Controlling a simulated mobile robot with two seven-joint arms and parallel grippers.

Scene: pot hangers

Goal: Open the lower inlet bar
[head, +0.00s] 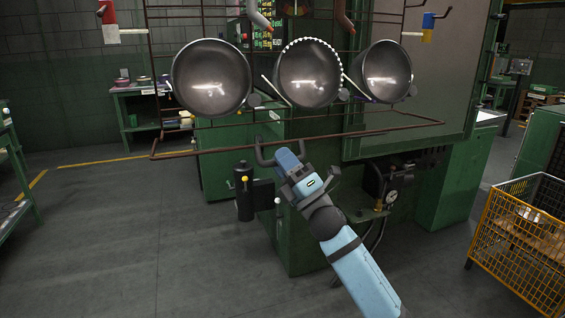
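A rust-brown wire hanger frame (208,152) holds three dark round pots: left (211,78), middle (309,74) and right (383,72). The frame's lower bar (390,130) runs across below the pots. I cannot tell for certain which bar is the lower inlet bar. My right gripper (281,147) reaches up from below to just under the lower bar near its middle. Its dark fingertips look apart, with nothing visible between them. I cannot tell whether a finger touches the bar. My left gripper is not in view.
A green machine (455,170) stands behind the frame, with a gauge (392,196) and hoses low down. A yellow wire crate (520,240) is at the right. A green workbench (140,128) stands at the back left. The floor at the left is clear.

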